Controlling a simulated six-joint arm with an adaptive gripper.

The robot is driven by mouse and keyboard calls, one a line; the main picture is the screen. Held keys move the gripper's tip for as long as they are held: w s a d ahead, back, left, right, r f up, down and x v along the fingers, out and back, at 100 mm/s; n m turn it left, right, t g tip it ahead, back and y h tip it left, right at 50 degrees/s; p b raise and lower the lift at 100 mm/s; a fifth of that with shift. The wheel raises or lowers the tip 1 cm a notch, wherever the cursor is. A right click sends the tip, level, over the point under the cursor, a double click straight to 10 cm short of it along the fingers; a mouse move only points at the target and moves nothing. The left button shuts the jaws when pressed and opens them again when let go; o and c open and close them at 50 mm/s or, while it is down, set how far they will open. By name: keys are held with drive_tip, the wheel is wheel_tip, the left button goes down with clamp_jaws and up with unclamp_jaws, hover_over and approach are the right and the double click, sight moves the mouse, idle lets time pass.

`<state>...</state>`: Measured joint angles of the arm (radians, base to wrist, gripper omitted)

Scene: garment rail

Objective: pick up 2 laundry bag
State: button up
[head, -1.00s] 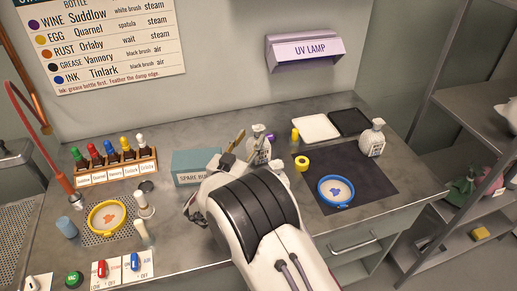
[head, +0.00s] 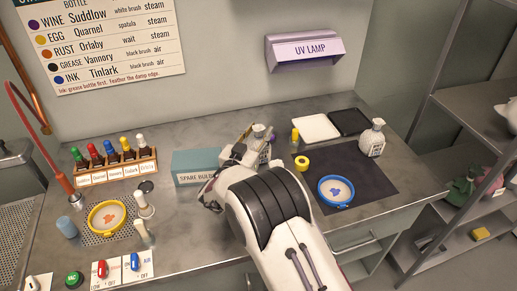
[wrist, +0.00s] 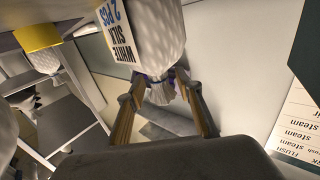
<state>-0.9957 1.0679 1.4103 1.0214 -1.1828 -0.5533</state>
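A white laundry bag (head: 264,155) stands upright on the bench, partly hidden behind my gripper. In the wrist view this bag (wrist: 158,38) appears upside down, with a label reading "WHITE SILK 2 PCS" and a purple tie at its gathered neck. My gripper (wrist: 163,84) has one finger on each side of the neck, spread apart. Whether either finger touches the cloth is not clear. A second white bag (head: 372,142) with a label stands upright at the right, beside the dark mat.
A teal box (head: 194,166) stands left of the gripper. White (head: 316,127) and black (head: 350,121) trays lie behind. A bottle rack (head: 117,173) stands left.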

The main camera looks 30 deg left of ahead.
clamp_jaws()
drive_tip(key=shift+r, duration=0.2)
drive_tip(key=shift+r, duration=4.85)
